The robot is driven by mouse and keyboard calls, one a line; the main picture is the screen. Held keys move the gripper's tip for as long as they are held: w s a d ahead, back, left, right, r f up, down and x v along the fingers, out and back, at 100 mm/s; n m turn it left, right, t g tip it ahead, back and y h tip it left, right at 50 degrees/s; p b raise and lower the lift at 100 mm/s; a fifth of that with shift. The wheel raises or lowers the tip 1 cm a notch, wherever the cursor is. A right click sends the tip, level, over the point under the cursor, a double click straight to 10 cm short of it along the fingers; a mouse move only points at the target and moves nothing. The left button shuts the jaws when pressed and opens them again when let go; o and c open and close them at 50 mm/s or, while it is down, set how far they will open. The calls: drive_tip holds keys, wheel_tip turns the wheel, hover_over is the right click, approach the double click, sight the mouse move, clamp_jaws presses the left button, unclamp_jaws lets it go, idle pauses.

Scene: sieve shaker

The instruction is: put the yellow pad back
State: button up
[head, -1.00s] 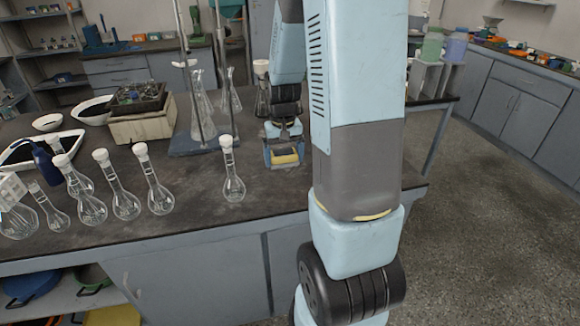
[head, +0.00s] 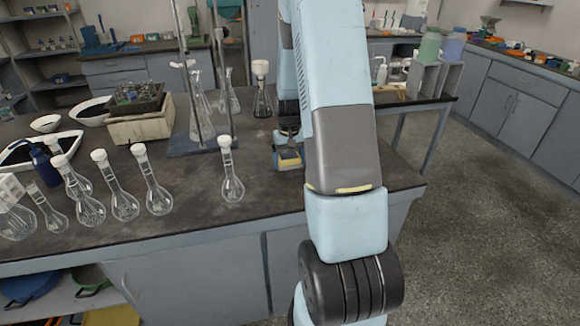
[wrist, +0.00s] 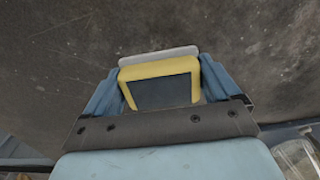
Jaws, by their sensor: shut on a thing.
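The yellow pad (wrist: 160,70) is between the two blue fingers of my gripper (wrist: 160,88) in the wrist view. It has a yellow rim, a dark flat face and a pale grey edge at its far side. In the head view the yellow pad (head: 289,157) shows small below my gripper (head: 288,150), close over the dark bench top. My gripper is shut on it. I cannot tell whether the pad touches the bench. My arm hides part of the bench to the right.
Several stoppered flasks stand on the dark bench (head: 270,195); the nearest flask (head: 231,175) is left of my gripper. A stand base (head: 190,144) with rods and a flask (head: 262,92) are behind. Bare bench lies in front of the gripper.

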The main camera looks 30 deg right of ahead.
sight(289, 166)
wheel_tip(289, 166, down, 3)
drive_tip(key=shift+f, duration=0.1)
drive_tip(key=o, duration=0.8)
drive_tip(key=shift+o, duration=0.2)
